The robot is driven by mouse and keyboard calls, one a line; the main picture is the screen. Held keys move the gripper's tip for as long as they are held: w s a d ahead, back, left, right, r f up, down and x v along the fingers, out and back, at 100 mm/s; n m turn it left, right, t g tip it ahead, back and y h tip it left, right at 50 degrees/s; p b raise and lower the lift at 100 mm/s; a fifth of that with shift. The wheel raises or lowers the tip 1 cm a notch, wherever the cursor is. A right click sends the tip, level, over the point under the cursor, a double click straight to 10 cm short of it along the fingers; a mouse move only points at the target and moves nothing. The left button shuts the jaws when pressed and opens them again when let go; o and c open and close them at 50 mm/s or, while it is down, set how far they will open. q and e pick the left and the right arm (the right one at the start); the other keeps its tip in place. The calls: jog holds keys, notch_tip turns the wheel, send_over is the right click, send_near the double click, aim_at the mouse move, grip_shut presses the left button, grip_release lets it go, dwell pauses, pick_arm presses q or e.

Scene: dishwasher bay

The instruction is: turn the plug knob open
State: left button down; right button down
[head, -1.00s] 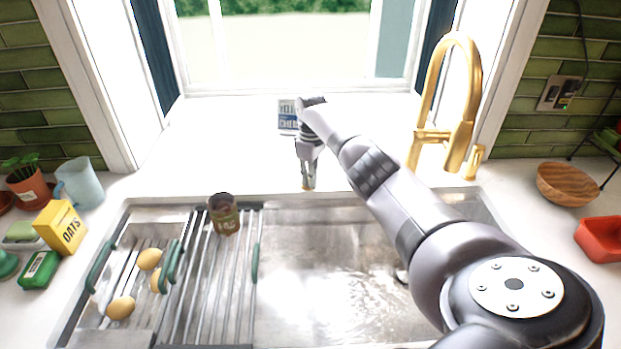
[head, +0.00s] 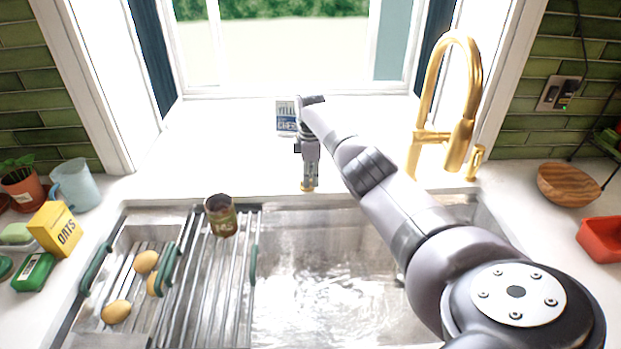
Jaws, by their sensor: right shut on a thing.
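The plug knob (head: 307,188) is a small gold piece on the counter at the back edge of the sink (head: 325,290), left of the gold tap. Only its lower part shows below my fingers. My right gripper (head: 309,182) points down over it and is shut on it. My right arm comes in from the lower right. My left gripper is not in view.
The gold tap (head: 462,110) stands right of my right arm. A rack (head: 208,290) covers the sink's left part, with a jar (head: 221,215) on it and potatoes (head: 117,312) in the left section. A printed packet (head: 286,116) stands behind the gripper.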

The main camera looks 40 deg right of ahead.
aim_at(311, 180)
jog(key=shift+r, duration=0.1)
dwell(0.3)
jog(key=c, duration=1.7)
grip_release()
jog(key=shift+o, duration=0.2)
notch_tip(311, 180, up, 12)
